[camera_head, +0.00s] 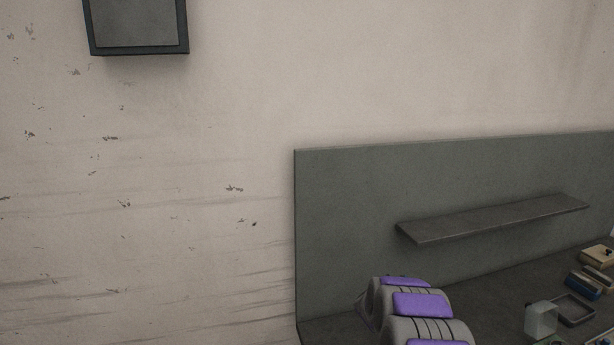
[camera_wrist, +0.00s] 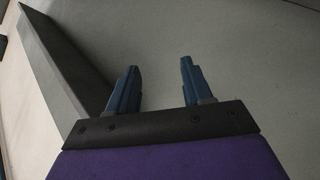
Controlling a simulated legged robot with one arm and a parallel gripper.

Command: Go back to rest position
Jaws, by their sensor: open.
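My gripper (camera_wrist: 160,78) shows in the wrist view with its two blue fingers apart and nothing between them. A plain pale surface lies beyond the fingertips. In the head view, part of my arm, grey with purple pads, shows at the bottom, in front of the workbench (camera_head: 488,309). My gripper itself is not visible in the head view. No object is held.
A grey back panel (camera_head: 345,205) with a narrow shelf (camera_head: 495,217) rises behind the bench. A translucent container (camera_head: 541,319), a dark tray (camera_head: 575,310) and small boxes (camera_head: 598,257) stand at the right. A dark-framed panel (camera_head: 137,22) hangs on the bare wall (camera_head: 150,190).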

